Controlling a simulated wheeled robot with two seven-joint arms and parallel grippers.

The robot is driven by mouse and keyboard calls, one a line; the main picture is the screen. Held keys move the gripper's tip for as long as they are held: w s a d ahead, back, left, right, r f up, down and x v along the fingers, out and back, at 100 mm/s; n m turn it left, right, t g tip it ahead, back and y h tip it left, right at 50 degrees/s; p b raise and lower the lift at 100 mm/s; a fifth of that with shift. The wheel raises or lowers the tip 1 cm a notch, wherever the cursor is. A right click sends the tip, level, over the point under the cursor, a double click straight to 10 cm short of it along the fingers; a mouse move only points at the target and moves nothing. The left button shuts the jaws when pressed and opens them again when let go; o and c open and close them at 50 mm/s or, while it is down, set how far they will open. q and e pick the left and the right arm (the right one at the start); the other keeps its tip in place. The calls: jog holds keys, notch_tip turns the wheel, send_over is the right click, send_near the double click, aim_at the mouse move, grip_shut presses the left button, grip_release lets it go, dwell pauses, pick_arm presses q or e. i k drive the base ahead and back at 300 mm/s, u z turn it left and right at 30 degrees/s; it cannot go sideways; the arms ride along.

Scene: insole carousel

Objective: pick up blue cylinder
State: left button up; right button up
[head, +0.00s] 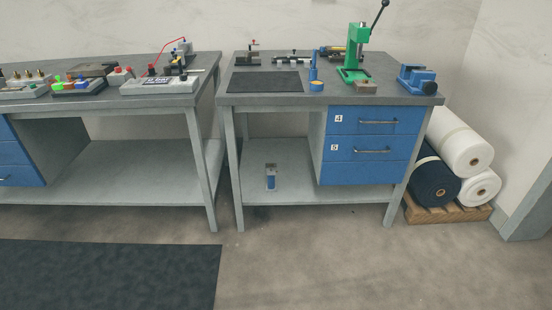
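A slim upright blue object (313,73), roughly cylindrical, stands on the right workbench (410,94), just right of a dark mat. A short, round blue piece (317,88) with a yellowish top is right in front of it. Another small blue upright object (271,179) with a pale part stands on the bench's lower shelf. I cannot tell for sure which of these is the blue cylinder. Neither of my grippers is in view.
A green press (354,60) and a blue vise (417,79) stand on the right bench, beside the dark mat (265,82). Blue drawers (374,121) hang below. Rolls (459,142) lie on a pallet at right. The floor (330,260) in front is clear.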

aim_at(271, 187)
jog(key=u, duration=0.35)
jog(key=i, duration=2.8)
jog(key=u, duration=0.1)
